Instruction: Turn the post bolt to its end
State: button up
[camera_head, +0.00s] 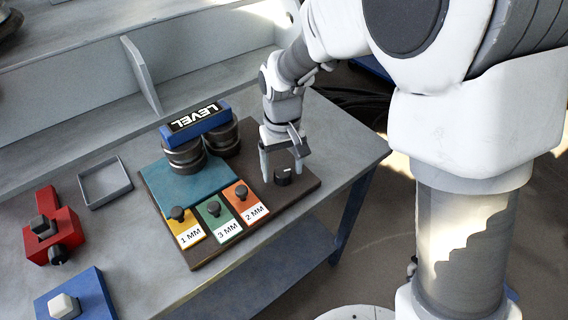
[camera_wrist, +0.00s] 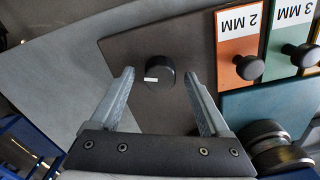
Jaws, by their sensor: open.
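A round black knob with a white mark on it, which I take to be the post bolt (camera_head: 283,179), stands on the right end of the dark brown board (camera_head: 215,250). In the wrist view the bolt (camera_wrist: 160,73) shows between my two fingertips, with a gap on each side. My gripper (camera_head: 284,174) is open and points down at the bolt, one finger to each side of it. The fingers do not appear to touch it. The white mark faces up and is in clear sight. I cannot tell exactly how far down the fingertips reach.
On the board are a yellow 1 MM plate (camera_head: 187,229), a green 3 MM plate (camera_head: 217,219) and an orange 2 MM plate (camera_head: 245,203), each with a black knob. A blue LEVEL bar (camera_head: 195,120) rests on dark rollers. A grey tray (camera_head: 105,183) and red block (camera_head: 55,237) lie left.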

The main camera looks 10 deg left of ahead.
jog(key=shift+f, duration=0.15)
jog(key=shift+c, duration=0.3)
grip_shut()
jog(key=shift+m, duration=0.4)
jog(key=m+p, duration=0.1)
jog(key=m, duration=0.3)
jog(key=shift+p, duration=0.35)
jog(key=m+p, duration=0.1)
jog(key=m, duration=0.3)
jog(key=shift+p, duration=0.35)
jog(key=m+p, duration=0.2)
jog(key=m, duration=0.3)
jog(key=m+p, duration=0.2)
jog(key=m, duration=0.2)
